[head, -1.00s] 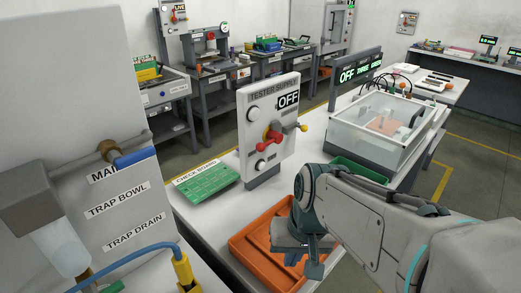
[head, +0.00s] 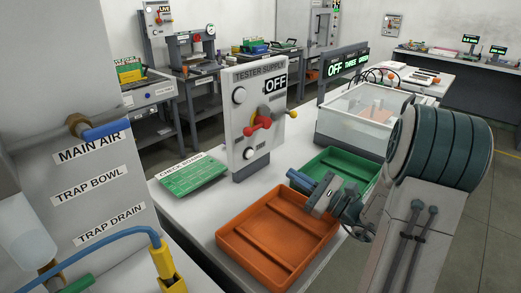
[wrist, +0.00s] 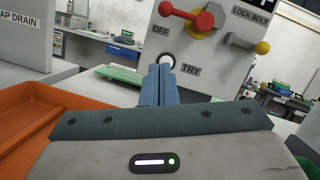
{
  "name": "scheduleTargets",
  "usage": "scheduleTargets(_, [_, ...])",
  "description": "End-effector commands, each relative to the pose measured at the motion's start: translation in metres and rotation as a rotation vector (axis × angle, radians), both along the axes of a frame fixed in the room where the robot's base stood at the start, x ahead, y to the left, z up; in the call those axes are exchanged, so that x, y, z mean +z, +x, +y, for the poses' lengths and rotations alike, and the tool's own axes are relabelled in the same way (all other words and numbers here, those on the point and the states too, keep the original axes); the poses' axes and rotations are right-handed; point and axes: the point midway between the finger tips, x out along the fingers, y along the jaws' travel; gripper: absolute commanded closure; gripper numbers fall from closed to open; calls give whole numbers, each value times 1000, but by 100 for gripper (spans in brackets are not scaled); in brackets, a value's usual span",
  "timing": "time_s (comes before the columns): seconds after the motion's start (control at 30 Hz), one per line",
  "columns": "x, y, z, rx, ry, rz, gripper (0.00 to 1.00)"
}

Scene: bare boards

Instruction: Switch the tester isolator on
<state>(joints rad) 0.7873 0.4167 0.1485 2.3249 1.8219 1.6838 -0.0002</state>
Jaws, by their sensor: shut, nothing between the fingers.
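The tester isolator is a grey upright panel (head: 240,95) labelled TESTER SUPPLY, with an OFF sign (head: 276,86) at its upper right. Its red handle (head: 257,124) points to lower left on a yellow disc, toward the OFF mark in the wrist view (wrist: 193,20). A yellow-knobbed lock bolt (head: 292,114) sticks out at the right; it also shows in the wrist view (wrist: 262,48). My gripper (head: 305,181) is shut and empty, in front of and below the handle, apart from the panel. In the wrist view its blue fingers (wrist: 158,84) lie together below the TRY label's left.
An orange tray (head: 275,255) lies below my gripper and a green tray (head: 340,163) behind it. A green check board card (head: 192,174) lies left of the panel. A clear-sided box (head: 350,122) stands behind right. A display (head: 345,68) reads OFF.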

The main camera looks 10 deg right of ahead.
Motion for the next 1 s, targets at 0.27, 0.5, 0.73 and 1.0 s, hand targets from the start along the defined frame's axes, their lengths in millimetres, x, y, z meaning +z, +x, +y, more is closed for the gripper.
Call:
scheduleTargets(0.27, [-1,2,-9,-30,23,-7,100])
scheduleTargets(0.5, [1,6,-5,-28,21,-8,100])
scheduleTargets(0.73, [12,33,19,-25,21,-9,100])
scheduleTargets(1.0, [28,76,54,-25,21,-7,100])
